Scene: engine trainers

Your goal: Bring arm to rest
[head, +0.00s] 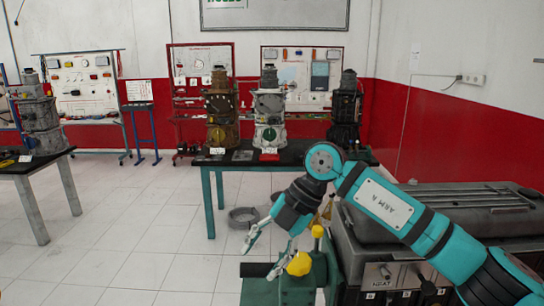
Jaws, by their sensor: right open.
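My right arm (400,215) comes in from the right edge, teal with dark bands. It bends at a round joint near the middle of the picture, and its wrist points down and left. My right gripper (262,258) is open, its two pale fingers spread apart with nothing visible between them. It shows in front of the tiled floor, above and beside a green machine part with yellow knobs (300,264). Whether a fingertip touches the nearer knob cannot be told. My left gripper is not in view.
A grey-topped machine (470,205) stands at the right, partly behind my arm. A dark table (225,160) with several engine trainers (269,108) stands at the back. A grey ring (243,217) lies on the floor. The tiled floor (110,240) at left is clear.

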